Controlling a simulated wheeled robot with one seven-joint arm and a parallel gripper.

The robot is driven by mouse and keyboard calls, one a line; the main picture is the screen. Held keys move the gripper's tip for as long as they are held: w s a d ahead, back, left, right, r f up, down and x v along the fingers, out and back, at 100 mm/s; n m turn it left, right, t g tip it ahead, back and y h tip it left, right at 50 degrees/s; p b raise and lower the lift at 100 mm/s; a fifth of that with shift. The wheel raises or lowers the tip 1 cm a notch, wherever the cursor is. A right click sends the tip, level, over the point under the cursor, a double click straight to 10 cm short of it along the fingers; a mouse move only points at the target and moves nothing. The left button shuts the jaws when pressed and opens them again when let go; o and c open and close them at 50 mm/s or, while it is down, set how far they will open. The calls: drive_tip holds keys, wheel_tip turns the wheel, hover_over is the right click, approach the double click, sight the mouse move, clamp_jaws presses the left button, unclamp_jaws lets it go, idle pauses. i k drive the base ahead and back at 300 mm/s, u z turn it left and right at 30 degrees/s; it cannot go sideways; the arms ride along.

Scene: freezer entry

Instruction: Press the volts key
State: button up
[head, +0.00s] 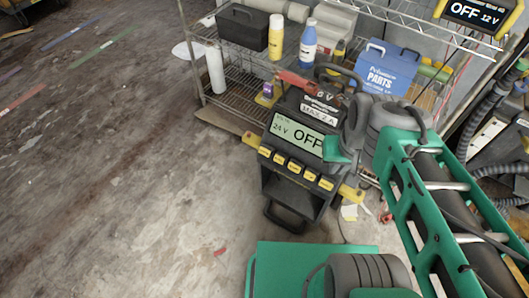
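A black battery charger (290,185) stands in front of a wire shelf. Its lit display (296,132) reads "24 V" and "OFF", with "MAX 2 A" on a label above. A row of several yellow keys (295,167) runs below the display. Their lettering is too small to read, so I cannot tell which is the volts key. My gripper (338,152), at the end of my green and grey arm, is at the right side of the display and covers its right edge. The fingers are not clearly visible, and I cannot tell whether it touches the charger.
The wire shelf (240,75) behind holds a blue parts box (378,72), a yellow bottle (276,38), a blue bottle (308,42) and a black case (243,27). Another display (474,13) at top right reads "OFF 12 V". Hoses lie at right. The left floor is mostly clear.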

sight(266, 151)
drive_tip(key=u, duration=0.55)
drive_tip(key=k, duration=1.35)
drive_tip(key=u, duration=0.85)
drive_tip(key=i, duration=0.4)
drive_tip(key=u, duration=0.75)
drive_tip(key=i, duration=0.8)
drive_tip(key=z, duration=0.65)
drive_tip(key=i, duration=0.7)
drive_tip(key=z, duration=0.75)
